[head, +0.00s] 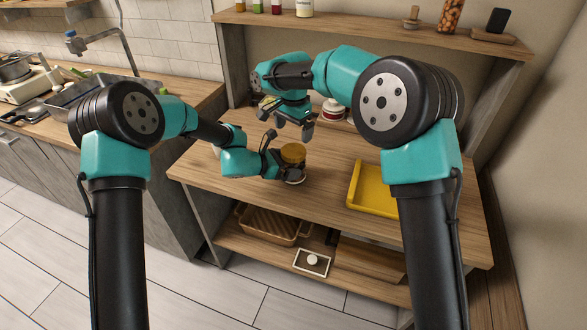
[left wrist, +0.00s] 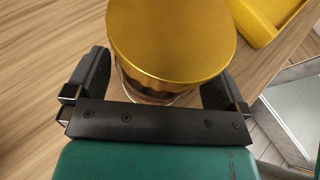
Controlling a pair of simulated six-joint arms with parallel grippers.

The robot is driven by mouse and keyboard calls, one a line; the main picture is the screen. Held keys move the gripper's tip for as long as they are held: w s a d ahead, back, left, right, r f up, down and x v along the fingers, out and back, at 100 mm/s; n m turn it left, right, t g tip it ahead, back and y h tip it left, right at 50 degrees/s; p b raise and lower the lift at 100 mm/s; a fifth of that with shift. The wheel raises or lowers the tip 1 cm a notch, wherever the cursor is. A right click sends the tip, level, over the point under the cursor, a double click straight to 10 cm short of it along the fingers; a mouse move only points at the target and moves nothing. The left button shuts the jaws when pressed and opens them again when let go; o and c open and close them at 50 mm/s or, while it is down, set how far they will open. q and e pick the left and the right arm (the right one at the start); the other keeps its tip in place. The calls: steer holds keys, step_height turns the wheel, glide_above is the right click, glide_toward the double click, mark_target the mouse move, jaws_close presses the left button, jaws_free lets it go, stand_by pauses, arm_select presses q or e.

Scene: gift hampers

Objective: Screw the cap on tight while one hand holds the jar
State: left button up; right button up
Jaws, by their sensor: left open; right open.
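A jar with a wide gold cap (head: 293,152) stands on the wooden table. In the left wrist view the gold cap (left wrist: 172,38) covers the top of the jar, and a little of the jar's clear side (left wrist: 150,97) shows below it. I cannot tell how tight the cap is. My left gripper (head: 284,156) is low at the jar, open, with one finger on each side of it; in the left wrist view a gap shows beside the right finger. My right gripper (head: 294,127) is open and empty, pointing down above and just behind the jar.
A yellow tray (head: 356,200) lies to the right on the table. A small red and white jar (head: 334,111) stands behind, near my right gripper. A shelf (head: 370,32) with bottles runs along the back. The table's front is clear.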

arm_select(q)
steer(key=shift+w+d+f, duration=0.15)
steer(key=shift+d, duration=0.15)
steer(key=shift+c, duration=0.2)
